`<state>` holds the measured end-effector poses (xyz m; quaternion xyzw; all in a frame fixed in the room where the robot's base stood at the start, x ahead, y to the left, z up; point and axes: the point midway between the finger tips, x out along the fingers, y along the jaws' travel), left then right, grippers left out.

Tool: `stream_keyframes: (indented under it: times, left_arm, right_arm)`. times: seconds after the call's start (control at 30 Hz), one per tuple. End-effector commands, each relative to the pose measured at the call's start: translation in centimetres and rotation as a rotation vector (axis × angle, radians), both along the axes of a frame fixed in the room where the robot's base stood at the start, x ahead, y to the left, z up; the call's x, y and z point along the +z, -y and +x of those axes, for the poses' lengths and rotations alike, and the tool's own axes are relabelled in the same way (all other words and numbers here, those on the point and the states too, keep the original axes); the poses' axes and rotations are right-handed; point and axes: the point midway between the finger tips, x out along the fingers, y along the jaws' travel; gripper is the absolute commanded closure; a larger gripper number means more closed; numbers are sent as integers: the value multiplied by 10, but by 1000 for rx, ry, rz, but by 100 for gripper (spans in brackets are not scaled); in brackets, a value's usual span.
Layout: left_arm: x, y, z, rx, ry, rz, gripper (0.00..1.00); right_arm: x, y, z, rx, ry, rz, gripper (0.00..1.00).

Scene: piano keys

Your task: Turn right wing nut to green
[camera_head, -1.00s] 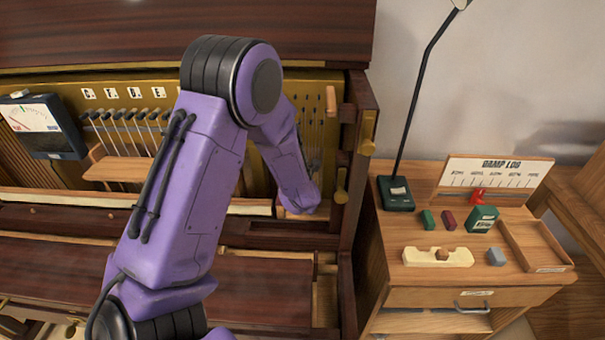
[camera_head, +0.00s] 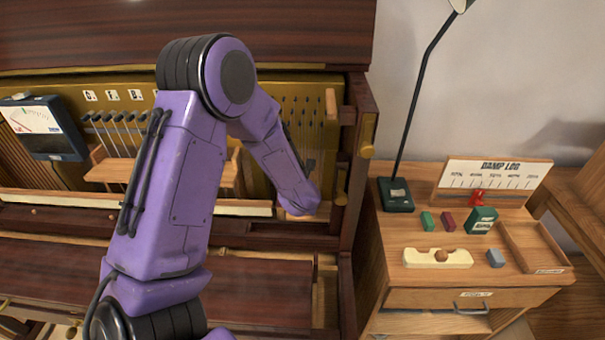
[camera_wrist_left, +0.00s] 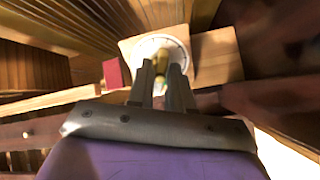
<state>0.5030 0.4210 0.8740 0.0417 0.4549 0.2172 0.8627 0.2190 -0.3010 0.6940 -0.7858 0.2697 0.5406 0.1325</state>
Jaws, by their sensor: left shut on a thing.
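My left gripper (camera_wrist_left: 163,88) is shut on a small brass-yellow piece (camera_wrist_left: 160,62), which looks like the wing nut, in the left wrist view. The piece stands in front of a round white dial (camera_wrist_left: 177,42) on a pale wooden block. The fingers hide part of the piece and the dial, and I cannot make out a green mark or which way the wings point. In the head view my purple left arm reaches into the right end of the open piano, and its gripper is hidden there. My right gripper is not in view.
A meter (camera_head: 40,125) with a white face hangs at the piano's left. The piano's wooden side post (camera_head: 360,135) with brass knobs stands close right of my wrist. A side cabinet (camera_head: 400,290) holds a lamp, small blocks and a damp log card (camera_head: 495,174).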

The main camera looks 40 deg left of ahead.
Motion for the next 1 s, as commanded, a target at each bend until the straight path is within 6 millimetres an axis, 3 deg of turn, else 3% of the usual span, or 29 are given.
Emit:
stream_keyframes:
  times: [1.0]
  left_arm:
    - [0,0,0,225,120,-142,100]
  right_arm:
    - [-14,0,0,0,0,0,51]
